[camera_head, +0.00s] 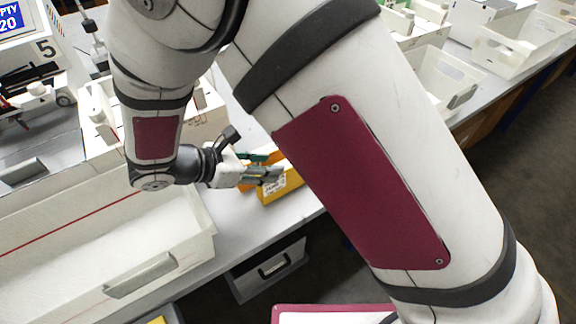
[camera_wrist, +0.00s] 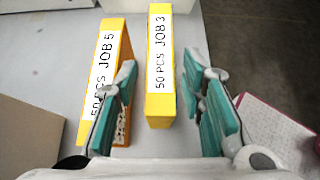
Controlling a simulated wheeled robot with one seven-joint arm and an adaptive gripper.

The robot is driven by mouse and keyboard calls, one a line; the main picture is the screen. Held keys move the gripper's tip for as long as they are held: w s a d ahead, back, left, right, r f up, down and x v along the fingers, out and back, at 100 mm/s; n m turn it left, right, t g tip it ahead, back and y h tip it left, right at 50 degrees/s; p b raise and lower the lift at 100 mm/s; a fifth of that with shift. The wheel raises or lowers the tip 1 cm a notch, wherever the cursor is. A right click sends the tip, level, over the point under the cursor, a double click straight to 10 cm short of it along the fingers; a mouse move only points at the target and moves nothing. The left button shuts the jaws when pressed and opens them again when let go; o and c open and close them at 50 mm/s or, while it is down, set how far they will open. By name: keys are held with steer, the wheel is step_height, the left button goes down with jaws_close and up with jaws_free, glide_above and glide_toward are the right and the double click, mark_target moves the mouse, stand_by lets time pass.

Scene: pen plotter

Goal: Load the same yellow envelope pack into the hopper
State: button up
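Two yellow envelope packs stand side by side on the grey table in the wrist view. The left pack (camera_wrist: 117,52) has a label reading "50 PCS JOB 5". The middle pack (camera_wrist: 160,70) reads "50 PCS JOB 3". My gripper (camera_wrist: 162,72) is open, with the JOB 3 pack between its teal-padded fingers and a gap visible on both sides. The left finger overlaps part of the JOB 5 pack. In the head view my gripper (camera_head: 262,171) is at a yellow pack (camera_head: 284,186) near the table's front edge. I cannot tell which thing is the hopper.
A long white open bin (camera_head: 160,270) with a red line lies at the left front. White trays (camera_head: 520,45) stand at the back right. A drawer (camera_head: 270,268) is below the table.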

steer(key=x, duration=0.7)
steer(key=shift+w+d+f, duration=0.1)
steer(key=shift+d+f, duration=0.05)
steer(key=shift+f, duration=0.15)
steer(key=shift+c, duration=0.3)
jaws_close()
